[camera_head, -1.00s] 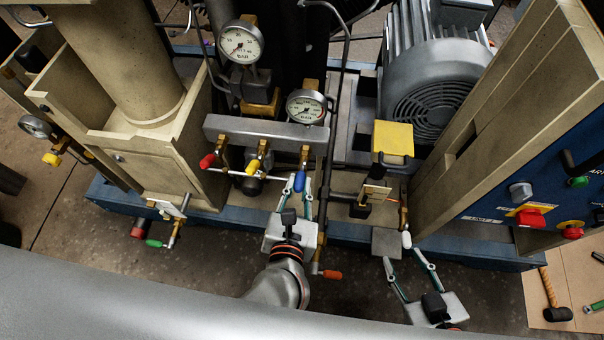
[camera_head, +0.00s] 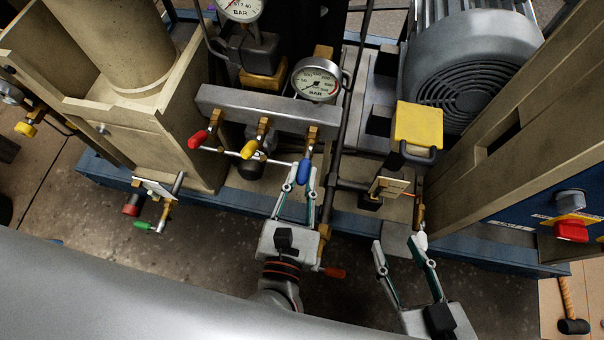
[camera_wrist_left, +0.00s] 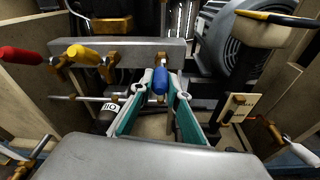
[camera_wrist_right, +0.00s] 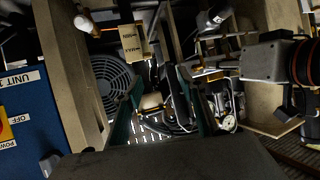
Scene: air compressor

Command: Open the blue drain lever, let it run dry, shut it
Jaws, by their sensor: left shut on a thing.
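The blue drain lever (camera_head: 304,172) hangs from a brass valve at the right end of the grey manifold bar (camera_head: 262,110). My left gripper (camera_head: 296,184) has its fingers on either side of the blue lever and is shut on it. In the left wrist view the blue lever (camera_wrist_left: 160,80) sits between the two fingertips (camera_wrist_left: 160,88). My right gripper (camera_head: 398,244) is open and empty, with its fingers apart, below the white-tipped valve (camera_head: 418,240). One right fingertip lies close to that valve in the picture; contact cannot be told.
A red lever (camera_head: 198,139) and a yellow lever (camera_head: 249,149) hang left of the blue one. A pressure gauge (camera_head: 316,80) stands above. A yellow box (camera_head: 418,124) and the motor (camera_head: 465,85) are at right.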

